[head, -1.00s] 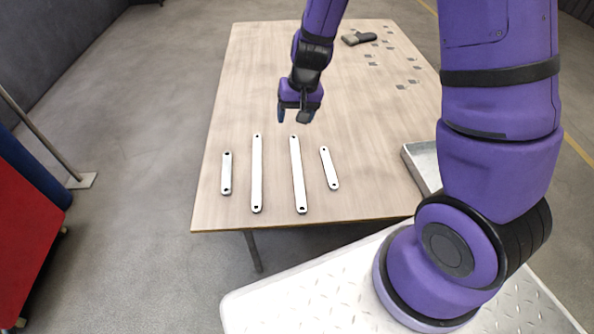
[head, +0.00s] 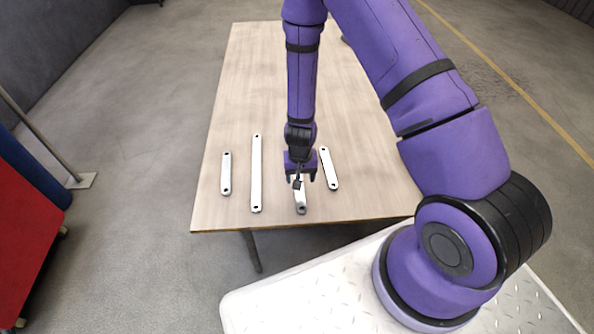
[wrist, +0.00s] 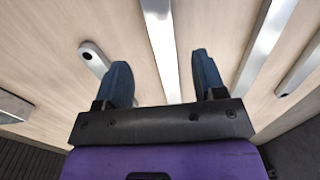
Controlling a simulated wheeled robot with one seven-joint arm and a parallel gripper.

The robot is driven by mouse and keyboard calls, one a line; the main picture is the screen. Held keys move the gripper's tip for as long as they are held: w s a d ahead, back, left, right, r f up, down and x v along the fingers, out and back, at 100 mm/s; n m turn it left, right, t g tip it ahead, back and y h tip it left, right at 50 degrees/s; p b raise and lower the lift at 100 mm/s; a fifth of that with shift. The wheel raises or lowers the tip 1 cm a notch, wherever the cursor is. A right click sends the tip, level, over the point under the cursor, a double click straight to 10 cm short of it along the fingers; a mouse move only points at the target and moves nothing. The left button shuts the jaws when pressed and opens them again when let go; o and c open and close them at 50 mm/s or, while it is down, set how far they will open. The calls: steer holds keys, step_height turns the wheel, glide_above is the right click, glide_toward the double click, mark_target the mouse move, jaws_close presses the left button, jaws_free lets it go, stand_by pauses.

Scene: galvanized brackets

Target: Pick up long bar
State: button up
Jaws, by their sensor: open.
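Two long white-grey bars lie side by side on the table. The left long bar (head: 256,175) is fully visible in the head view and also shows in the wrist view (wrist: 264,40). My gripper (head: 300,182) is over the right long bar (head: 301,203), hiding all but its near end in the head view. In the wrist view this bar (wrist: 160,38) runs between the open fingers of my gripper (wrist: 162,68), with no visible contact. The height of the fingertips above the bar is hard to tell.
A short bar (head: 226,174) lies left of the long bars and another short bar (head: 329,170) lies close to the right of my gripper. The wooden table (head: 240,80) is clear towards the back left. A metal tray edge (wrist: 14,106) shows at left in the wrist view.

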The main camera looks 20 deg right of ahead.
mark_target(299, 196)
steer(key=shift+w+f, duration=0.15)
steer(key=shift+f, duration=1.6)
steer(key=shift+w+f, duration=0.1)
steer(key=shift+f, duration=1.65)
jaws_close()
